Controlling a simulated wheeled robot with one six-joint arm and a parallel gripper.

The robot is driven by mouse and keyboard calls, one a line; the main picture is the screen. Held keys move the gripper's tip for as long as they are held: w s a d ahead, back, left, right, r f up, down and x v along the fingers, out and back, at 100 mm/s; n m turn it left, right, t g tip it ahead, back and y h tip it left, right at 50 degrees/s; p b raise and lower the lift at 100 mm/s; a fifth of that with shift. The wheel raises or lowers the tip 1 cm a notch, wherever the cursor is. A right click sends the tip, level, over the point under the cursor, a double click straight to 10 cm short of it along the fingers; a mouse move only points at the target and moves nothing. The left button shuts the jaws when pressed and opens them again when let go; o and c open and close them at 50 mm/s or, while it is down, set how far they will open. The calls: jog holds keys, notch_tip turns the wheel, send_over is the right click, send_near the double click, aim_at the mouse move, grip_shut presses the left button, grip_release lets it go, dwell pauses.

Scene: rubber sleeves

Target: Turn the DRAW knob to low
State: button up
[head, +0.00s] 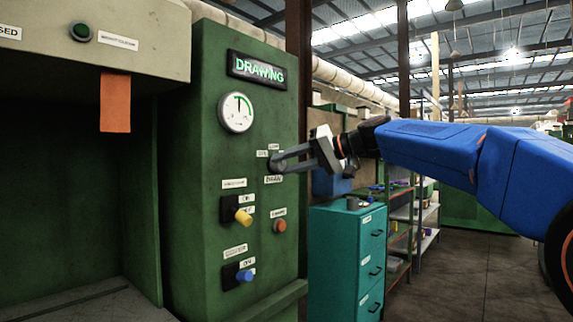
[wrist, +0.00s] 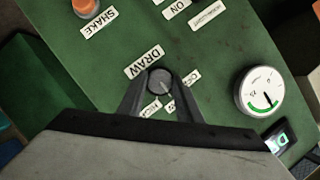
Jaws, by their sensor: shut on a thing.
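The DRAW knob (wrist: 159,82) is a small round grey knob with a pale pointer line, on the green panel. In the wrist view it sits between the two fingertips of my gripper (wrist: 157,84), which is shut on it. The DRAW label (wrist: 144,62) is beside the knob.
The green cabinet (head: 200,150) bears a DRAWING sign (head: 257,69), a round gauge (head: 236,112), a yellow switch (head: 243,216), a blue switch (head: 244,275) and an orange button (head: 280,226) near my gripper. A teal drawer cabinet (head: 335,255) stands to the right, below my arm.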

jog(key=o, duration=1)
jog(key=shift+o, duration=0.2)
jog(key=shift+d, duration=0.1)
jog(key=v, duration=1.7)
jog(key=shift+d, duration=0.15)
jog(key=s+d+f+m+h, duration=0.1)
jog(key=s+d+f+h, duration=0.3)
jog(key=s+f, duration=0.7)
jog(key=s+d+f+m+h, duration=0.1)
jog(key=s+d+f+h, duration=0.4)
jog(key=s+f, duration=0.6)
jog(key=s+d+f+m+h, duration=0.2)
jog(key=s+d+f+h, duration=0.2)
jog(key=f, duration=2.5)
jog(key=s+d, duration=0.3)
jog(key=s, duration=0.5)
jog(key=shift+d+g+h, duration=0.15)
jog(key=shift+g+h, duration=0.25)
